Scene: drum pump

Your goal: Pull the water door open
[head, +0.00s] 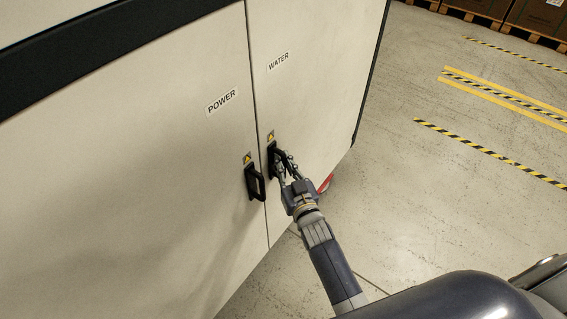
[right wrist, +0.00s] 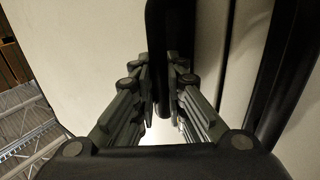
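The water door (head: 315,90) is the right-hand pale panel, labelled WATER. Only a thin dark seam separates it from the POWER door (head: 170,150), and it looks closed. Its black handle (head: 271,158) is near the seam, partly hidden by my right gripper (head: 281,163). In the right wrist view the handle (right wrist: 170,25) runs down at the fingertips of my right gripper (right wrist: 161,75). The fingers are apart, with a gap between them, and the handle is at or between their tips. I cannot tell whether they touch it. My left gripper is out of view.
The POWER door's black handle (head: 255,184) stands just left of the seam, close to my right gripper. The concrete floor (head: 400,200) right of the cabinet is open, with yellow and black tape (head: 480,150). Boxes on pallets (head: 535,18) stand at the far right.

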